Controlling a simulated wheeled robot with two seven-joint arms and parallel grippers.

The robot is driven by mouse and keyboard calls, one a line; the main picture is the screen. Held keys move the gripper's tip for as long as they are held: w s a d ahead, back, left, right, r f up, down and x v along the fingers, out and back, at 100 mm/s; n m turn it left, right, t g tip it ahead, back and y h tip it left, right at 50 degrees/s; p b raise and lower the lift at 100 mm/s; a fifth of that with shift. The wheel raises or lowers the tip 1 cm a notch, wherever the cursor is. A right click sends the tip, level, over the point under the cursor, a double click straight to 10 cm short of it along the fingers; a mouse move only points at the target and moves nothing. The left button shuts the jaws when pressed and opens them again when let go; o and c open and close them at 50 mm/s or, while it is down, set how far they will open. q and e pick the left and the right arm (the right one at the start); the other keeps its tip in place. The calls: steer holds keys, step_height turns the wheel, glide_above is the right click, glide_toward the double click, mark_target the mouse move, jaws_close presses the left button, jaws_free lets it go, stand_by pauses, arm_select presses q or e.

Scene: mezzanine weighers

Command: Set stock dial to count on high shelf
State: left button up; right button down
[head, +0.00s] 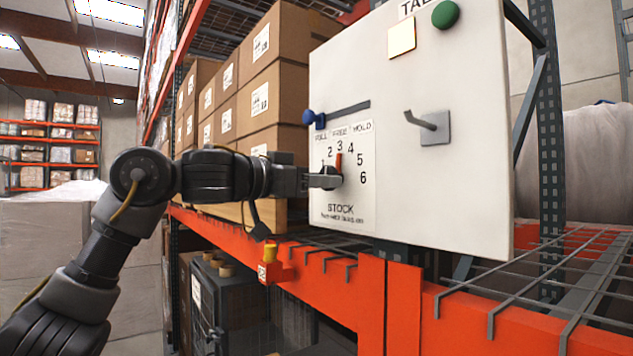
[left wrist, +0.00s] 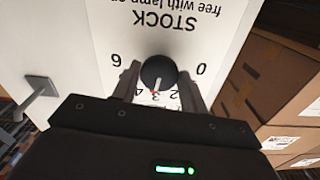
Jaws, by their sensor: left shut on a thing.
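The stock dial is a dark round knob (head: 329,178) on a white label plate (head: 350,207) marked STOCK, with numbers in an arc above it. My left gripper (head: 326,178) is shut on the knob, one finger on each side. In the left wrist view the knob (left wrist: 159,73) sits between the fingertips (left wrist: 160,82), with the label upside down. The knob's pale pointer line and an orange-red mark lie near the 3. Brown cartons (head: 270,90) are stacked on the rack's shelf behind and left of the panel. My right gripper is out of view.
The white panel (head: 450,180) also bears a blue-knobbed slider (head: 309,117), a grey lever (head: 420,121), a pale yellow square (head: 401,39) and a green button (head: 446,14). An orange beam (head: 320,270) and wire decking (head: 560,270) run below. Open aisle lies to the left.

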arm_select(q)
steer(key=m, duration=1)
steer(key=shift+w+b, duration=0.1)
steer(key=shift+b, duration=0.25)
steer(key=shift+m, duration=0.3)
steer(key=o, duration=0.9)
steer(key=shift+o, duration=0.2)
steer(key=shift+r, duration=0.1)
steer(key=shift+a, duration=0.1)
